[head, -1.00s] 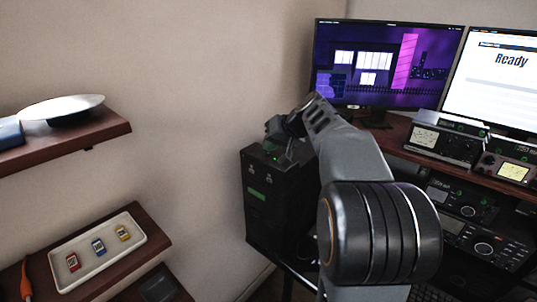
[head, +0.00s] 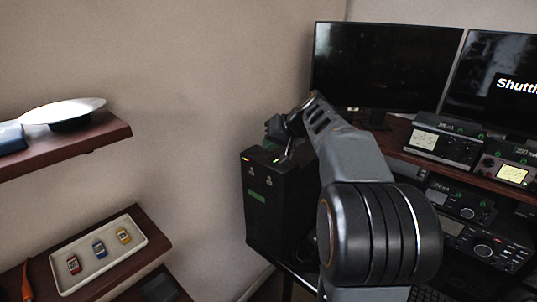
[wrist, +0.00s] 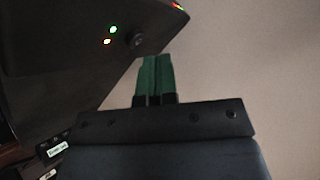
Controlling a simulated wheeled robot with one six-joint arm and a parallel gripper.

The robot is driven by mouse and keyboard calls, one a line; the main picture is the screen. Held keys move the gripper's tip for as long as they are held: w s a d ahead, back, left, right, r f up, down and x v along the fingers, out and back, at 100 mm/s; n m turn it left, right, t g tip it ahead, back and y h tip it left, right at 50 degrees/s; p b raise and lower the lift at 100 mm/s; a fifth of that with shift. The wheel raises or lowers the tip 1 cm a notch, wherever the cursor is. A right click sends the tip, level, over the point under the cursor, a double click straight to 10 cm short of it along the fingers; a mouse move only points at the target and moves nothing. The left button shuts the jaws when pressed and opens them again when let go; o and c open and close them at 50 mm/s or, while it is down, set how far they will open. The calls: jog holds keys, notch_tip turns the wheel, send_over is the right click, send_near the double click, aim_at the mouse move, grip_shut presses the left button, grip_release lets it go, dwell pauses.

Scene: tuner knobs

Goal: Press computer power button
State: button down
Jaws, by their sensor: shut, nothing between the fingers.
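The black computer tower (head: 262,205) stands left of the monitors in the head view, with small lights and a green label on its front. In the wrist view the tower (wrist: 60,60) fills the upper left, with a round dark button (wrist: 136,40) beside a green and a reddish light. My gripper's green fingers (wrist: 156,62) are shut together and empty, their tips close to the button; I cannot tell whether they touch it. In the head view my gripper (head: 284,128) is over the tower's top, its tips hidden. The left monitor (head: 385,65) is dark; the right one (head: 500,85) reads "Shutti", cut off.
Radio sets (head: 447,143) with meters and knobs fill the desk at the right. On the left are a shelf (head: 70,143) with a white dish and a lower shelf with a tray (head: 140,243) of small coloured items. The wall between is clear.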

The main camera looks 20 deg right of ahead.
aim_at(269, 156)
jog(key=shift+r, duration=0.2)
jog(key=shift+r+p, duration=1.9)
jog(key=shift+r, duration=0.55)
jog(key=shift+s+a+f, duration=0.2)
jog(key=shift+a, duration=0.05)
jog(key=s+a+f+n+g+h, duration=0.1)
jog(key=s+a+f+g+h, duration=0.1)
jog(key=s+a+f, duration=0.3)
jog(key=s+a+f+n+g+h, duration=0.1)
jog(key=s+a+f, duration=0.4)
jog(key=s+f, duration=0.5)
jog(key=s+n+h, duration=0.1)
jog(key=s, duration=0.5)
jog(key=shift+s+a+f+g+h, duration=0.3)
jog(key=shift+s+f+g, duration=0.05)
jog(key=shift+f+g, duration=0.05)
